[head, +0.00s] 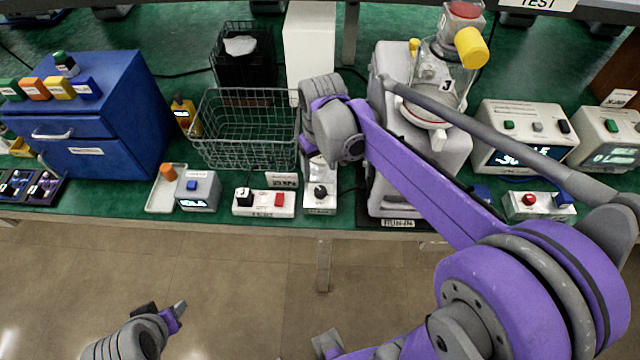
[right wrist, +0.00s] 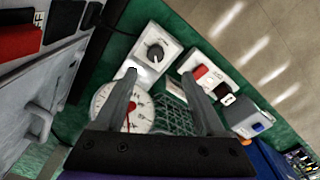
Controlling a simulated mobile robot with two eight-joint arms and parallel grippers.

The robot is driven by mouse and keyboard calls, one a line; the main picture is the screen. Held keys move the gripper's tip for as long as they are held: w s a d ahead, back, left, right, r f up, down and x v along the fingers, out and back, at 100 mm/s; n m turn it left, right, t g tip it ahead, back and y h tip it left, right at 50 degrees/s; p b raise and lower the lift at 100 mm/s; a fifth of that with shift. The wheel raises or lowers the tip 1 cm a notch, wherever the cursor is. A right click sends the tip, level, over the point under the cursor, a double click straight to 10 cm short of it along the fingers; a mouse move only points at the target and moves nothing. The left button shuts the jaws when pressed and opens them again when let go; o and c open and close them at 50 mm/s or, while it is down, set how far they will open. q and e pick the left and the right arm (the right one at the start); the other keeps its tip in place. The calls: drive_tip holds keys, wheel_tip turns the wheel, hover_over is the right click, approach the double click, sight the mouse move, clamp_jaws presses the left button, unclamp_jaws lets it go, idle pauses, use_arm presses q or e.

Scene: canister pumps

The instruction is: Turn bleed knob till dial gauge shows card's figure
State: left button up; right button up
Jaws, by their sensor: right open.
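The bleed knob (head: 321,190) is a black knob on a white box at the bench's front edge; it also shows in the right wrist view (right wrist: 156,53). My right gripper (right wrist: 159,74) is open above that box, fingertips apart, with the knob ahead of them and no contact visible. The round white dial gauge (right wrist: 108,100) with a red needle is partly covered by a finger; its reading is not legible. In the head view my right wrist hides it. A small printed card (head: 282,180) stands left of the knob. My left gripper (head: 176,315) is low, away from the bench.
A switch box (head: 263,202) with a red button sits left of the knob. A wire basket (head: 240,130) stands behind it. The grey pump (head: 392,195) stands close on the right. A blue drawer cabinet (head: 120,120) is at the left.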

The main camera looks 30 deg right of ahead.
sight(320, 189)
drive_tip(key=shift+g, duration=0.3)
drive_tip(key=f, duration=0.3)
drive_tip(key=w+f, duration=0.1)
drive_tip(key=f, duration=0.3)
drive_tip(key=d+f, duration=0.1)
drive_tip(key=f, duration=0.3)
drive_tip(key=shift+w+b, duration=0.25)
drive_tip(key=shift+b, duration=0.15)
clamp_jaws()
